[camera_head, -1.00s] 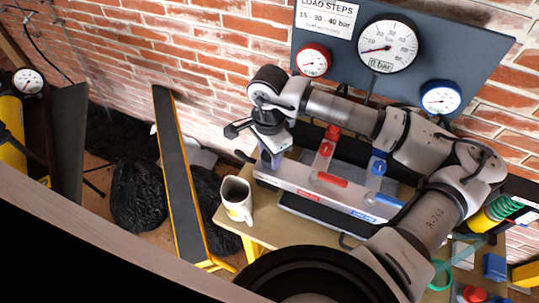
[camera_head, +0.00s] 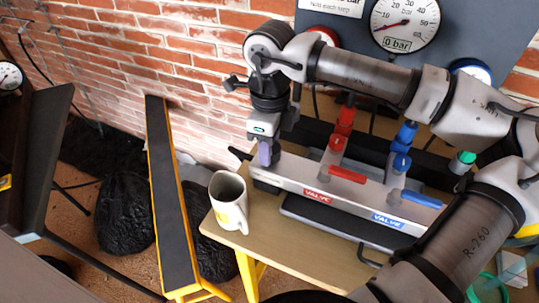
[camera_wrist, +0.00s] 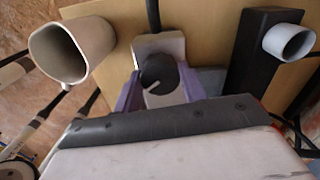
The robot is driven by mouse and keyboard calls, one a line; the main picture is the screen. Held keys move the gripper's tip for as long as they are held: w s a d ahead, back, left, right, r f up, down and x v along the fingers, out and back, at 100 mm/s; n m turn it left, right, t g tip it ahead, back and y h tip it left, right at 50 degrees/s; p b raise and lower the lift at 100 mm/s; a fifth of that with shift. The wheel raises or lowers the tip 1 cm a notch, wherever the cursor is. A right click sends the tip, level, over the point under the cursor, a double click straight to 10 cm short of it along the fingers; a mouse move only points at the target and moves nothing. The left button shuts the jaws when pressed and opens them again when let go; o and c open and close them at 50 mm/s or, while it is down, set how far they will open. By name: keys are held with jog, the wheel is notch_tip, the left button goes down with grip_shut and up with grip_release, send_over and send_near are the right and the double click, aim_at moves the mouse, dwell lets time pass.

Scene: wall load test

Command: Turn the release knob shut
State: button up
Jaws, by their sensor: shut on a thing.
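The release knob (camera_wrist: 160,82) is a dark round knob with a pale slanted line on its face, seen in the wrist view. It sits at the left end of the grey valve block (camera_head: 289,176). My gripper (camera_wrist: 156,88) has its purple fingers on either side of the knob and is shut on it. In the head view my gripper (camera_head: 264,154) points down at the block's left end, and the knob is hidden there.
A red valve handle (camera_head: 347,174) and a blue valve handle (camera_head: 421,199) stick out of the block. A pale mug (camera_head: 229,202) stands close left on the wooden table (camera_head: 273,253). A brick wall (camera_head: 180,60) is behind.

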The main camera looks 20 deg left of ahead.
jog(key=m+b, duration=0.3)
jog(key=shift+f+m, duration=0.15)
jog(key=shift+m, duration=0.15)
jog(key=shift+m+b, duration=0.9)
jog(key=shift+m, duration=0.5)
jog(key=shift+r, duration=0.2)
jog(key=o, duration=1)
notch_tip(320, 180, up, 14)
jog(key=shift+w+d+f+p, duration=0.1)
jog(key=shift+p, duration=0.3)
